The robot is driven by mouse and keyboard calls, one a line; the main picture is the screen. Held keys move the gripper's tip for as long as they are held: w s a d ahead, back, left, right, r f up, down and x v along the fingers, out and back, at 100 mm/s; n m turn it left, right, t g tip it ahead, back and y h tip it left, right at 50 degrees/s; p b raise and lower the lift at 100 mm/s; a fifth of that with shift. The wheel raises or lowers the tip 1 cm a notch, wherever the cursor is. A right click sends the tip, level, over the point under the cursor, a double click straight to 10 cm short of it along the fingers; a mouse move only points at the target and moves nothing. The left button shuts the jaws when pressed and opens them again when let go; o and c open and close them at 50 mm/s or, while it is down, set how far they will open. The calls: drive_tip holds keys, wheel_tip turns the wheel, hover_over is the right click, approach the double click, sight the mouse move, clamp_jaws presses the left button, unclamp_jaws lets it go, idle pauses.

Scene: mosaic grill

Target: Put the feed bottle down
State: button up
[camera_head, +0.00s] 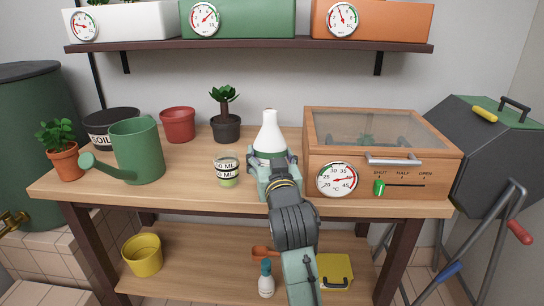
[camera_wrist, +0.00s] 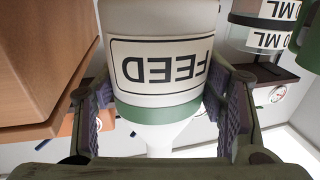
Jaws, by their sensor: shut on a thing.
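The feed bottle (camera_head: 269,133) is white with a green band and a narrow neck. It stands upright over the bench, just left of the wooden propagator box. In the wrist view the bottle (camera_wrist: 158,66) fills the middle, with its FEED label upside down. My gripper (camera_head: 271,172) is shut on the bottle, with one ridged finger pad on each side, as the wrist view (camera_wrist: 160,110) shows. My gripper hides the bottle's base in the head view, so I cannot tell whether it touches the bench.
The wooden bench (camera_head: 200,194) has free room at its front left. A measuring cup (camera_head: 227,170) stands left of the bottle, a green watering can (camera_head: 137,152) further left. The propagator (camera_head: 377,150) is close on the right. A potted plant (camera_head: 226,127) and red pot (camera_head: 178,124) stand behind.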

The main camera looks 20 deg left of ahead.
drive_tip(key=w, duration=0.3)
drive_tip(key=shift+a, duration=0.35)
drive_tip(key=shift+f, duration=1.75)
drive_tip(key=shift+f, duration=0.2)
drive_tip(key=o, duration=1.7)
